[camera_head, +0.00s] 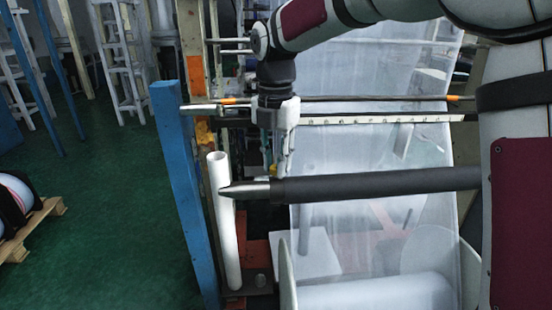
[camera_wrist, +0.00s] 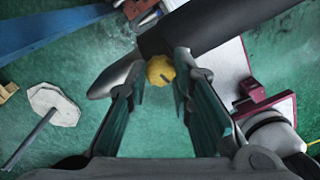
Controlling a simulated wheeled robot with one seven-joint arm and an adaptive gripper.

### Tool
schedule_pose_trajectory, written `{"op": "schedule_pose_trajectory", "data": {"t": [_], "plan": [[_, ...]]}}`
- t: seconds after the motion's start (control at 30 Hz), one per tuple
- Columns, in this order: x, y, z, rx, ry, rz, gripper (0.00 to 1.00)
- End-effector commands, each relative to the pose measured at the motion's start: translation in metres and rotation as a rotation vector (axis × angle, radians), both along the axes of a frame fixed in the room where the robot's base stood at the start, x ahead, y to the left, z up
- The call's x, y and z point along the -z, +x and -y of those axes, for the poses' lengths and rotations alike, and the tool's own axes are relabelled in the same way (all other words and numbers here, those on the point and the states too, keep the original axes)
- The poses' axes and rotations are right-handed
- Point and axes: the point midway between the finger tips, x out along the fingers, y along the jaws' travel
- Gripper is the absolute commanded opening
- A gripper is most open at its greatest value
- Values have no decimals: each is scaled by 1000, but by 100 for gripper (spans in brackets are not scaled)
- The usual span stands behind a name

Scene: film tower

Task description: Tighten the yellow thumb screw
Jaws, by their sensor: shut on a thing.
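The yellow thumb screw (camera_wrist: 160,71) shows in the wrist view as a small knob with a dark slot, against the dark roller shaft. The fingers and wrist largely hide the screw there.
A translucent film sheet (camera_head: 375,130) hangs behind the roller. A rod with orange marks (camera_head: 375,98) crosses behind my wrist. Green floor (camera_head: 110,220) is open at left.

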Motion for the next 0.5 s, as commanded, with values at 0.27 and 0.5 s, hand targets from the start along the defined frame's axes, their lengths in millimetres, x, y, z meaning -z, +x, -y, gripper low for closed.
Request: {"op": "schedule_pose_trajectory", "data": {"t": [0.27, 0.5], "plan": [[-1, 0, 0, 263, -3, 1, 0], [-1, 0, 0, 491, -4, 1, 0]]}}
